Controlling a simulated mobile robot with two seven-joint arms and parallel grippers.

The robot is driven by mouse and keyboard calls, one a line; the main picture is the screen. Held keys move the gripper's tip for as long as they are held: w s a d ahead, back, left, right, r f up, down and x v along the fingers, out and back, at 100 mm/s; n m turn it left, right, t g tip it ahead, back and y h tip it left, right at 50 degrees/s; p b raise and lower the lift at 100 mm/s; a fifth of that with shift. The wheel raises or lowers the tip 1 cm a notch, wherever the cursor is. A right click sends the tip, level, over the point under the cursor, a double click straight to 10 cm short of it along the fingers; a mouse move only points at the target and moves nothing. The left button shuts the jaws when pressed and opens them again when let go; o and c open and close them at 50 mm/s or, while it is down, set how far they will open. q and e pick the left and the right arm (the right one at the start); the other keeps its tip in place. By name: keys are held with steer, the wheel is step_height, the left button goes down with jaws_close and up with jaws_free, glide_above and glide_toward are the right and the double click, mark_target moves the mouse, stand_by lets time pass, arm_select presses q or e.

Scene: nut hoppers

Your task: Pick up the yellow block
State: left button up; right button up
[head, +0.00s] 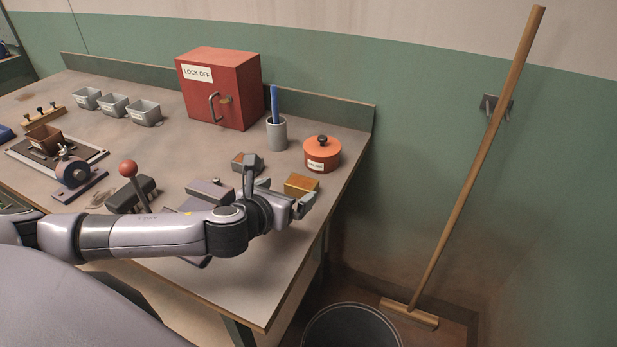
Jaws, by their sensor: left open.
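The yellow block (300,185) lies on the workbench (258,299) near its right edge, in front of the red round pot. My left gripper (274,186) reaches across the bench from the left. It is open, with one finger standing to the left of the block and the other at its near right side. The lower part of the block is partly hidden by the gripper. I cannot tell whether the fingers touch it. My right gripper is not in view.
A red round pot (322,156), a grey cup (277,134) with a blue stick and a red lock-off box (221,89) stand behind the block. A small dark block (246,158) lies just left of the gripper. Right of the bench are a black bin (352,327) and a leaning broom (480,150).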

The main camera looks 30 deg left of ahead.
mark_target(301, 182)
arm_select(q)
steer(key=shift+x, duration=3.3)
steer(key=shift+s+a+f, duration=0.1)
steer(key=c, duration=1.5)
